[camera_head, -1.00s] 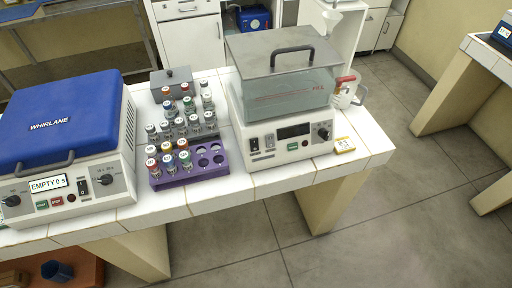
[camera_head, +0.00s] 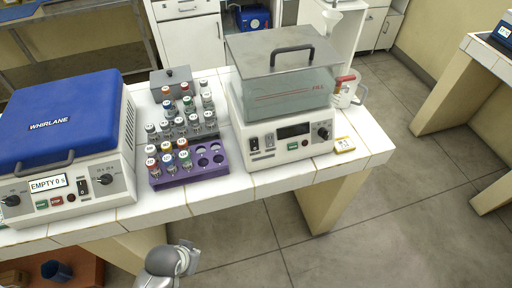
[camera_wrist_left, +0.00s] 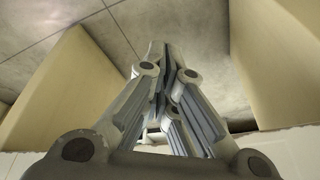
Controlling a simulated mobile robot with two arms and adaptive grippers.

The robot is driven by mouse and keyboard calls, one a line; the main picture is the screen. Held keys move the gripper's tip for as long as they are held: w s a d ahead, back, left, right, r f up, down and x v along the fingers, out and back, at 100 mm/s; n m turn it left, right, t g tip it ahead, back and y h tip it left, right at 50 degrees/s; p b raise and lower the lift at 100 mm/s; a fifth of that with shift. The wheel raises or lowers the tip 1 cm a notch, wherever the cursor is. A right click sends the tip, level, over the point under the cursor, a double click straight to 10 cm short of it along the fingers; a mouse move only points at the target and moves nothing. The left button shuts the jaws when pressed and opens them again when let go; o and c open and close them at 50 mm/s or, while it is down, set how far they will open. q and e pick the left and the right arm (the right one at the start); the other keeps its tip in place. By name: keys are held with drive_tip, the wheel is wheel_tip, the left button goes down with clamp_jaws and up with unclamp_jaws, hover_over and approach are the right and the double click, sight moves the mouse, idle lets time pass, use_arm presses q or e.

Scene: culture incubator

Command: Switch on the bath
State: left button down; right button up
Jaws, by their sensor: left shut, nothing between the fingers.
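The bath (camera_head: 285,110) stands on the white tiled bench, with a grey lid and handle on top of its clear tank. The display looks dark. In the left wrist view, my left gripper (camera_wrist_left: 168,55) is shut and empty, with the floor and bench supports beyond it. In the head view only part of my left arm shows, low in front of the bench. My right gripper is not in view.
A purple rack (camera_head: 185,175) with several capped vials stands left of the bath. The blue-lidded centrifuge (camera_head: 60,120) is further left. Open floor lies in front of the bench.

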sight(254, 145)
use_arm(q)
drive_tip(key=w+d+r+m+t, duration=0.2)
drive_tip(key=w+r+m, duration=0.1)
drive_tip(key=r, duration=0.4)
drive_tip(key=w+d+r+m+t, duration=0.1)
drive_tip(key=w+r+m+t, duration=0.2)
drive_tip(key=r, duration=0.5)
drive_tip(key=w+d+r+m+t+h, duration=0.4)
drive_tip(key=d+r+m+t+h, duration=0.1)
drive_tip(key=d+r+m, duration=0.6)
drive_tip(key=shift+w+r+m+t+h, duration=0.2)
drive_tip(key=shift+r+m+t+h, duration=0.1)
drive_tip(key=shift+r+m+h, duration=0.5)
drive_tip(key=shift+w+f, duration=0.1)
drive_tip(key=shift+f, duration=0.1)
drive_tip(key=shift+w+a+f+p+x, duration=0.15)
drive_tip(key=shift+a+p+x, duration=0.35)
drive_tip(key=shift+x, duration=1.6)
drive_tip(key=shift+w+a+p+x, duration=0.3)
drive_tip(key=shift+p+x, duration=0.35)
drive_tip(key=shift+x, duration=1.5)
drive_tip(key=shift+w+a+f+p+x, duration=0.1)
drive_tip(key=shift+a+p+x, duration=0.45)
drive_tip(key=shift+x, duration=1.55)
